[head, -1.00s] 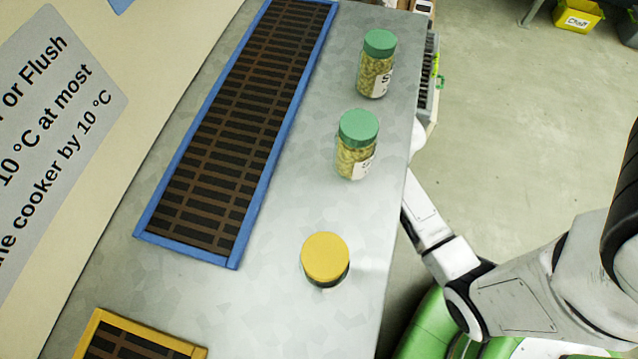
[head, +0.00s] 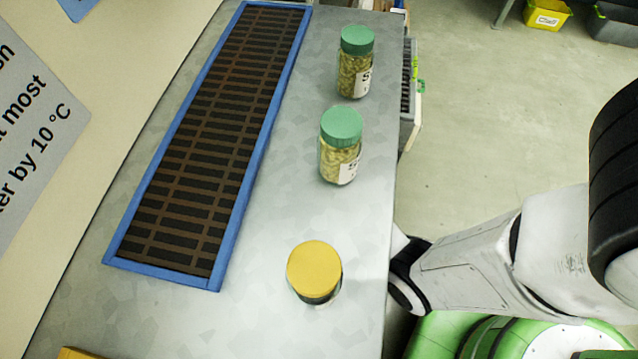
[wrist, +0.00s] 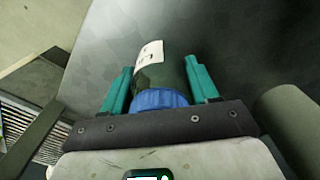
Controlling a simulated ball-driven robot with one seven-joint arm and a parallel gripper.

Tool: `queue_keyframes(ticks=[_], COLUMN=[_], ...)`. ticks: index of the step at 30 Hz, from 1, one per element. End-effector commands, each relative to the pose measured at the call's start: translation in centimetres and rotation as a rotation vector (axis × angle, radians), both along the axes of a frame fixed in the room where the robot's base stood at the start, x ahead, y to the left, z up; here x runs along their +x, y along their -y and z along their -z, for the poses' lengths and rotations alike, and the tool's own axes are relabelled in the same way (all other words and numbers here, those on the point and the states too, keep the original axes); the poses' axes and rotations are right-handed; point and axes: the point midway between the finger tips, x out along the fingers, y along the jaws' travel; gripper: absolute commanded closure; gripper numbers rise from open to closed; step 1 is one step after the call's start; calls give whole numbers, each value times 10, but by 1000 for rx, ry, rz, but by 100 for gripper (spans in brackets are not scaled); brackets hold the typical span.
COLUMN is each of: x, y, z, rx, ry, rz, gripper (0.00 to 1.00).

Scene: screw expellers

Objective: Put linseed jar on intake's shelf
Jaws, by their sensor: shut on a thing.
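My gripper (wrist: 158,80) shows only in the wrist view. Its two teal fingers are shut on a dark jar with a blue lid (wrist: 160,99). The jar's body points away from the palm, and its white label (wrist: 149,54) is too small to read. A plain grey surface lies beyond the jar; whether the jar touches it I cannot tell. In the head view my gripper and this jar are out of sight. No jar in view has a readable linseed label, and I cannot tell which surface is the intake's shelf.
On the grey metal top (head: 250,320) stand two green-lidded jars (head: 341,145) (head: 355,62) and a yellow-lidded jar (head: 314,272), near its right edge. A blue-framed dark grating (head: 212,140) lies left of them. A sign (head: 40,130) is at far left.

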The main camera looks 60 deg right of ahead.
Motion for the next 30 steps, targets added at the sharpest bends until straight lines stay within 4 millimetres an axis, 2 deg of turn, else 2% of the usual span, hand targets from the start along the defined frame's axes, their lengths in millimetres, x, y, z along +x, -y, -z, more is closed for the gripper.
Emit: queue_keyframes(ticks=[1, 3, 14, 15, 22, 30], x=[1, 1, 1, 1, 1, 1], y=[0, 0, 0, 0, 0, 0], z=[10, 14, 16, 16, 15, 14], rx=[-1, -1, -1, -1, -1, -1], ry=[2, 4, 3, 3, 3, 4], rz=[-2, -2, -2, -2, -2, -2], gripper=[86, 86, 86, 38, 16, 15])
